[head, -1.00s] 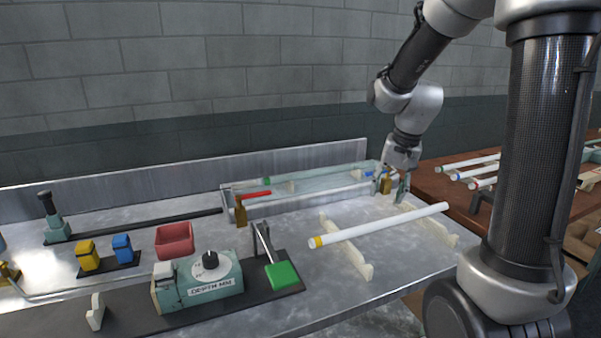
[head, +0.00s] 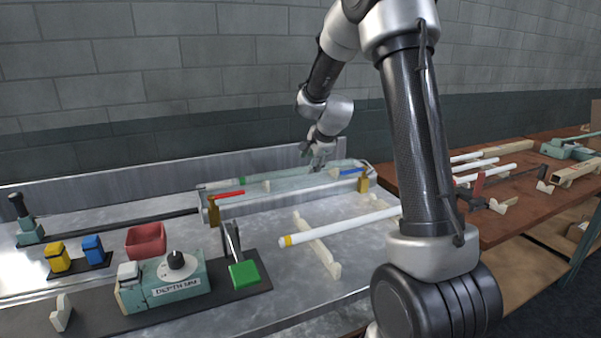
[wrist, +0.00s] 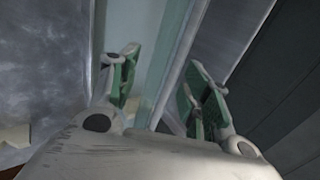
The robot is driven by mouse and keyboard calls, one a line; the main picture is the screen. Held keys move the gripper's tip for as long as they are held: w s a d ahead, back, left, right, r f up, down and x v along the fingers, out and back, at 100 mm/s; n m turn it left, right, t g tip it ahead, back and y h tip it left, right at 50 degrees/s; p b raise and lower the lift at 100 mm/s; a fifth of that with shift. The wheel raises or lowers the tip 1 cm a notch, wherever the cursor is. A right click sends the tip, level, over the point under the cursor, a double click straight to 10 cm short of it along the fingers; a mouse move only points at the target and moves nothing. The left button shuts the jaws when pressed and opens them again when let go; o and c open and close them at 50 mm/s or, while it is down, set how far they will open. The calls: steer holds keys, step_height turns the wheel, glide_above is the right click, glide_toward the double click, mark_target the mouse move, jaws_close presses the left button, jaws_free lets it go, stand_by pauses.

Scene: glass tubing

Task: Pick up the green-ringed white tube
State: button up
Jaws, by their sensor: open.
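A long pale trough (head: 290,196) lies along the back of the metal bench under a translucent greenish cover. A green band (head: 228,181) shows near its left end. I cannot tell whether it is the ring of the green-ringed white tube, whose white body I cannot make out. My gripper (head: 318,166) is over the right half of the trough, pointing down. In the wrist view my gripper (wrist: 165,75) has its green-padded fingers apart, with a pale green strip (wrist: 147,55) and a grey edge beyond them. I see nothing held.
A yellow-ringed white tube (head: 335,228) rests on a pale support (head: 318,245) in front. Red-handled (head: 214,208) and blue-handled (head: 362,182) brass clamps stand at the trough's ends. More white tubes (head: 485,173) lie on the brown table. A metal wall (head: 130,190) rises behind the trough.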

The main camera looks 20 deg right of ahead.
mark_target(301, 171)
steer(key=x, duration=0.4)
steer(key=shift+w+f, duration=0.1)
steer(key=shift+f, duration=0.05)
jaws_close()
